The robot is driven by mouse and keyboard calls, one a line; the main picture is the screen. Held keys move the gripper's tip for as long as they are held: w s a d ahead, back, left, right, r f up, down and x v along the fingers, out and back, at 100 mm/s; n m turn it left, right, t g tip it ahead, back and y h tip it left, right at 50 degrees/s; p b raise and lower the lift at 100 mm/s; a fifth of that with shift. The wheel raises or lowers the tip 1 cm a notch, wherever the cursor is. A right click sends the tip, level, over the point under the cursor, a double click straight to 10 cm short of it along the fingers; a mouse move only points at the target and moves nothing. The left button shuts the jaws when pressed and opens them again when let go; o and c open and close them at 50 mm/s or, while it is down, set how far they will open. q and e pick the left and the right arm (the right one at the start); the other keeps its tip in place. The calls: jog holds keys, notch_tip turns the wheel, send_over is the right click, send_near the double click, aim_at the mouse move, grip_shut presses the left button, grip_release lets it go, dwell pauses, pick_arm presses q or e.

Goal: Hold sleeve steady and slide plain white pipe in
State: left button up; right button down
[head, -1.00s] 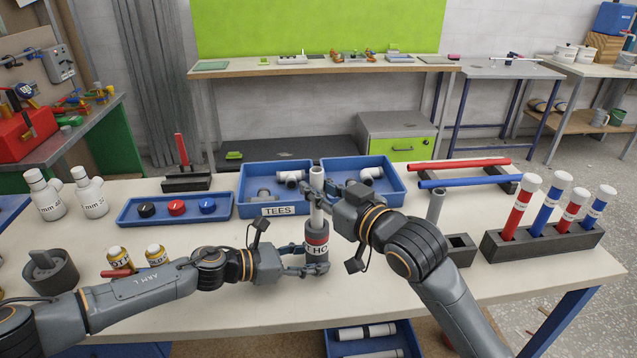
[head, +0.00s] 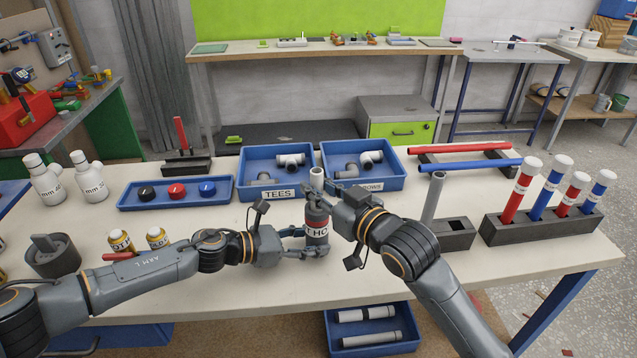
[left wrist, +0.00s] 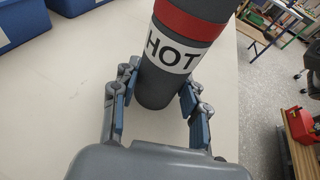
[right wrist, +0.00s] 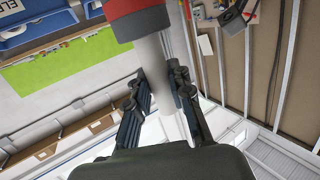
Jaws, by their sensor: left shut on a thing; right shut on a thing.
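The dark grey sleeve (head: 317,222) with a red band and a white HOT label stands upright near the middle of the table. My left gripper (head: 308,243) is shut on its lower part, with fingers on both sides of the sleeve (left wrist: 176,62) in the left wrist view. The plain white pipe (head: 317,177) is upright above the sleeve, its lower end inside the sleeve mouth. My right gripper (head: 320,190) is shut on the pipe's upper part. The right wrist view shows the white pipe (right wrist: 156,62) entering the sleeve (right wrist: 140,26); the inserted end is hidden.
Blue bins of fittings, with a TEES label (head: 281,192), stand just behind. A grey rack (head: 540,226) of red and blue white-capped tubes is at right, beside a grey block (head: 453,235).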

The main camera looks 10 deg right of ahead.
jog(key=shift+f, duration=0.7)
jog(key=c, duration=1.1)
grip_release()
jog(key=v, duration=1.2)
